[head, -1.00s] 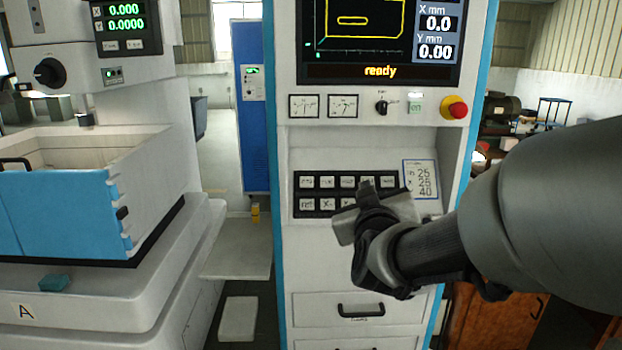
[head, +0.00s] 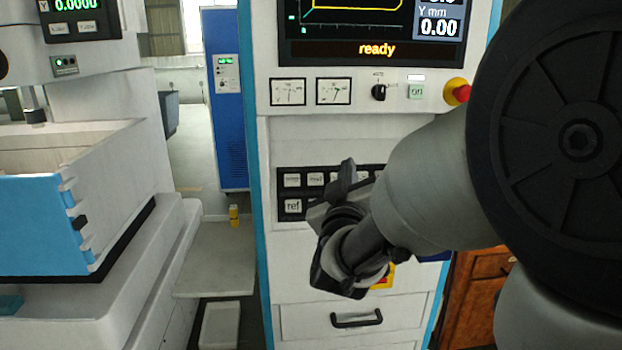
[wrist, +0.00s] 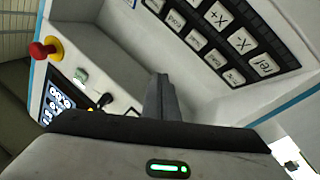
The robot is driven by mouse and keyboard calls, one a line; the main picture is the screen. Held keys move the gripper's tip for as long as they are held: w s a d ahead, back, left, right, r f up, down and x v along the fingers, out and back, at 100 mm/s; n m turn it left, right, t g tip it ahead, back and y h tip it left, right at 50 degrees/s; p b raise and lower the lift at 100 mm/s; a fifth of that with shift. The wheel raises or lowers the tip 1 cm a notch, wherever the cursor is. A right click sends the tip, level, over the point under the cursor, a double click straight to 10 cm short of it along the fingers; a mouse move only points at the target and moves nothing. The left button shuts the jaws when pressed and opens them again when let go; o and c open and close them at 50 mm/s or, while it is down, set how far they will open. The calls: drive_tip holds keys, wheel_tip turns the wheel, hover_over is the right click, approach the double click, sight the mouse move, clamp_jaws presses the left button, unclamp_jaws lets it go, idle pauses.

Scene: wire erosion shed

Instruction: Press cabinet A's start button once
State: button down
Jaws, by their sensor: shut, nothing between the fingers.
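The control cabinet (head: 350,140) stands in the middle of the head view, with a screen reading "ready" (head: 376,49). Its sloped key panel (head: 288,180) has two rows of white keys, among them a "ref" key (head: 293,206); my arm hides the right part. In the wrist view several keys show, including "ref" (wrist: 265,66), X- (wrist: 240,40) and X+ (wrist: 218,15). I cannot make out a key marked start. My gripper (head: 346,174) is shut and empty in front of the panel's middle; its fingers (wrist: 161,95) also show in the wrist view. Contact cannot be told.
A red emergency knob (head: 458,91), a green "on" button (head: 416,92), a dark rotary switch (head: 379,92) and two dial meters (head: 311,92) line the strip above. A drawer handle (head: 356,318) is below. A white machine with a blue tank (head: 40,225) stands left.

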drive_tip(key=w+f+b, duration=0.3)
drive_tip(key=w+f, duration=0.2)
drive_tip(key=w, duration=0.2)
drive_tip(key=shift+b, duration=0.35)
drive_tip(key=shift+w+f, duration=0.15)
idle(1.7)
drive_tip(key=shift+w+f+b, duration=0.15)
drive_tip(key=shift+w+b, duration=0.1)
drive_tip(key=shift+b, duration=0.2)
drive_tip(key=shift+w+f+b, duration=0.2)
drive_tip(key=shift+w+b, duration=0.1)
drive_tip(key=shift+b, duration=0.05)
idle(0.5)
idle(0.3)
drive_tip(key=shift+s+r, duration=0.45)
drive_tip(key=shift+s, duration=0.2)
drive_tip(key=shift+r, duration=0.1)
